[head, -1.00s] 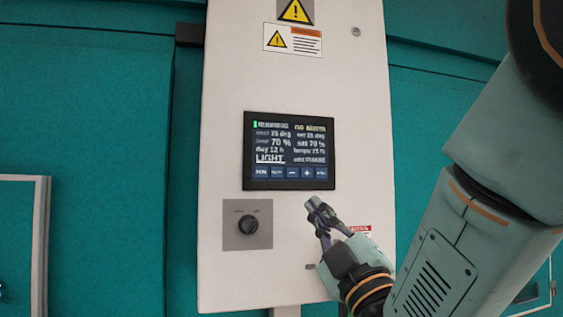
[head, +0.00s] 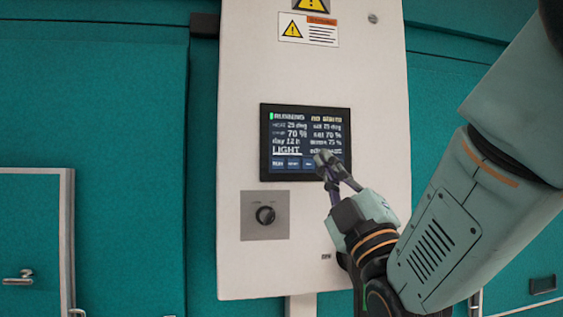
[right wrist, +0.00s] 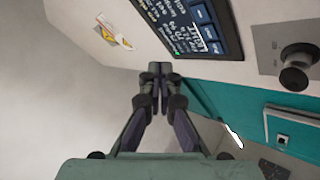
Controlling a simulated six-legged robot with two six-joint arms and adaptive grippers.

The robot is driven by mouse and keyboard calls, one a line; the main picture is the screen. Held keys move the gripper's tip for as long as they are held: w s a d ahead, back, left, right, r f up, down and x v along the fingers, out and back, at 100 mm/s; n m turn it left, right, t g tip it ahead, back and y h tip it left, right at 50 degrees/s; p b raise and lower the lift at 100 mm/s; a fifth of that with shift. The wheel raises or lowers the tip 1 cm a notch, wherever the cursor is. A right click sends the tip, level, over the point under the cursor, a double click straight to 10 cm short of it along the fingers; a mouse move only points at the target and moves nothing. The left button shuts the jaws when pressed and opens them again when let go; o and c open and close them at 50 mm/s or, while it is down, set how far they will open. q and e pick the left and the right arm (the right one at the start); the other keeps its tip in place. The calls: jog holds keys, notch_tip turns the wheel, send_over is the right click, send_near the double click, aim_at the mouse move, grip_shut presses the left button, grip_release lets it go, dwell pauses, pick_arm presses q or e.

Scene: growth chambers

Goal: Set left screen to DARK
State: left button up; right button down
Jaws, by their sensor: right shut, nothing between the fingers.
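The screen (head: 290,128) is a dark panel on a white control cabinet. It shows a green mark, "RUNNING", several readings and the underlined word "LIGHT", with a row of blue buttons (head: 293,164) along its bottom. My right gripper (head: 322,157) is shut and empty, in front of the screen's lower right part, hiding the buttons at the right end of the row. I cannot tell whether it touches. In the right wrist view the shut fingertips (right wrist: 159,68) appear below the screen (right wrist: 195,22) in the picture. My left gripper is not in view.
Teal chamber walls (head: 120,130) flank the cabinet, with a framed door and handle (head: 20,278) at lower left.

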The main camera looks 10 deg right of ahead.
aim_at(308, 164)
jog(key=shift+w, duration=3.2)
jog(key=shift+w+f, duration=0.15)
jog(key=shift+w, duration=0.1)
jog(key=shift+s, duration=0.2)
jog(key=shift+w, duration=0.15)
jog(key=shift+w, duration=0.5)
